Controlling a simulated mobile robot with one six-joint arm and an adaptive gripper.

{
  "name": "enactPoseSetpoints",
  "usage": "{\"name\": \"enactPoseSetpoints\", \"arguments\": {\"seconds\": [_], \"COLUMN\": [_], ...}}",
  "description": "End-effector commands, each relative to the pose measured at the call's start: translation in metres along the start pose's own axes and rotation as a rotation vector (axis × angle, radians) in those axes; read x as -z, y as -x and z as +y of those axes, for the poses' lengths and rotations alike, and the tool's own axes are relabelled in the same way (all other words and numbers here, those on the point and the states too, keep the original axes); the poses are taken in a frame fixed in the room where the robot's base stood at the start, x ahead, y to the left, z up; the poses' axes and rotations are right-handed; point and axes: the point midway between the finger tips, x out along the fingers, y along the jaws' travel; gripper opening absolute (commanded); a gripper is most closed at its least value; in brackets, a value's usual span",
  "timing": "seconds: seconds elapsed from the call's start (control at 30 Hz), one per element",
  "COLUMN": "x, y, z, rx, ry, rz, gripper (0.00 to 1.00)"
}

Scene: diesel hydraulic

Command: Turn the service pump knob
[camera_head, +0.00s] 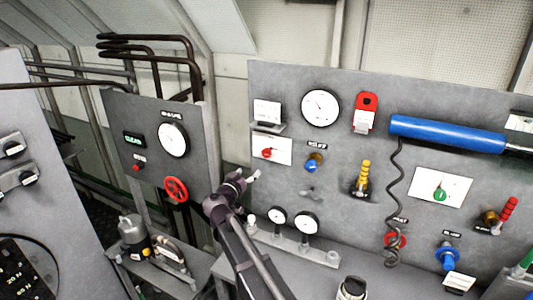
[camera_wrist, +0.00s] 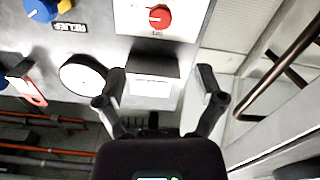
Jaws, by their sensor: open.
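A red knob (camera_head: 267,152) sits on a white plate at the upper left of the grey panel. It also shows upside down at the top of the wrist view (camera_wrist: 159,17). A green knob (camera_head: 440,195) sits on another white plate farther right. I cannot read which one is the service pump knob. My gripper (camera_head: 250,178) is open and empty, in front of the panel's left edge, below and left of the red knob. In the wrist view its two fingers (camera_wrist: 157,92) are spread apart, and the red knob lies beyond them, untouched.
A blue knob (camera_head: 311,165), a yellow lever (camera_head: 363,178) and a red lever (camera_head: 503,214) stick out from the panel. A blue cylinder (camera_head: 447,134) with a coiled cord crosses the right. Small gauges (camera_head: 306,223) stand below my gripper.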

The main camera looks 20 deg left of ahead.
Motion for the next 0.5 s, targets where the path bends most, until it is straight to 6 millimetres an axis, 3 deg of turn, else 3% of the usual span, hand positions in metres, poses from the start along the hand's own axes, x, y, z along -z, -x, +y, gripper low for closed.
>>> {"name": "enactPoseSetpoints", "arguments": {"seconds": [0.5], "x": [0.0001], "y": [-0.005], "z": [-0.0013], "rx": [0.001], "ry": [0.0], "rz": [0.0], "gripper": [0.87]}}
